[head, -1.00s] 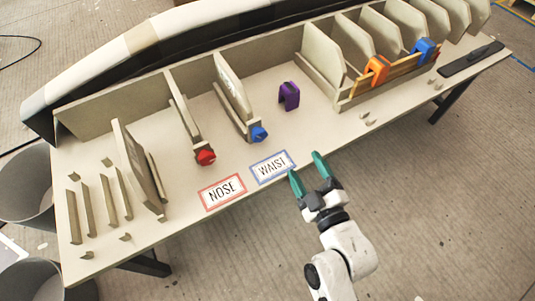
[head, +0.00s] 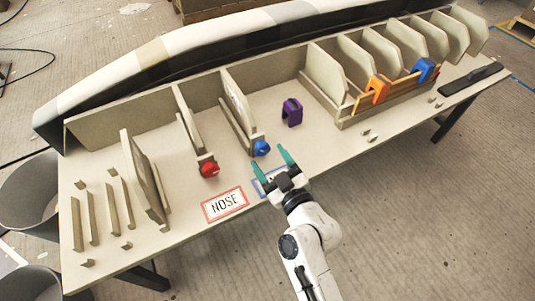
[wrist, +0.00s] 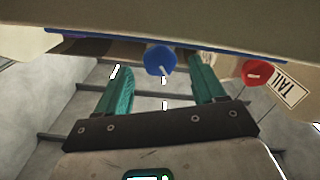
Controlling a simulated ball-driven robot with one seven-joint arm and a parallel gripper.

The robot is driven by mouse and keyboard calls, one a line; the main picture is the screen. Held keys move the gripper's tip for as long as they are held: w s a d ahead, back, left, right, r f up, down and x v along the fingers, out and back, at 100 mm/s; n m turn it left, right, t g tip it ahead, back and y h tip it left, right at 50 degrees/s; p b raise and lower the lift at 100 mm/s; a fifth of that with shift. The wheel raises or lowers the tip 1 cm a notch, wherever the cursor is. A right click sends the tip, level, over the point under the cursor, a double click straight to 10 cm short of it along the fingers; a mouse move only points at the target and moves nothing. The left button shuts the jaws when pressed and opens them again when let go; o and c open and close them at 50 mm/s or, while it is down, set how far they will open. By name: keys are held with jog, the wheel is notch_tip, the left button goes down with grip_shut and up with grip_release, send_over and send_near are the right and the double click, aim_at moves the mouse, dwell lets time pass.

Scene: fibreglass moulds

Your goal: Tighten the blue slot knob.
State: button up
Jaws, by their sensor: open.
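The blue slot knob (head: 262,148) sits at the front end of a slot holding an upright panel (head: 237,105) near the middle of the bench. My gripper (head: 270,160) is open and empty, just in front of the knob, its green fingers pointing at it. In the wrist view the blue knob (wrist: 160,60) shows between the two fingers of my gripper (wrist: 160,68), a little beyond their tips, with no visible contact. A red knob (head: 209,169) is on the slot to the left; it also shows in the wrist view (wrist: 257,73).
A NOSE label (head: 225,204) lies on the bench front, and a blue-framed label (head: 262,190) is partly hidden by my gripper. A purple clamp (head: 292,111) stands right of the blue knob. Orange (head: 377,89) and blue (head: 425,70) clamps sit on the rack. A TAIL label (wrist: 290,87) shows in the wrist view.

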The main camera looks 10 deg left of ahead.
jog(key=shift+x, duration=0.95)
jog(key=c, duration=1.1)
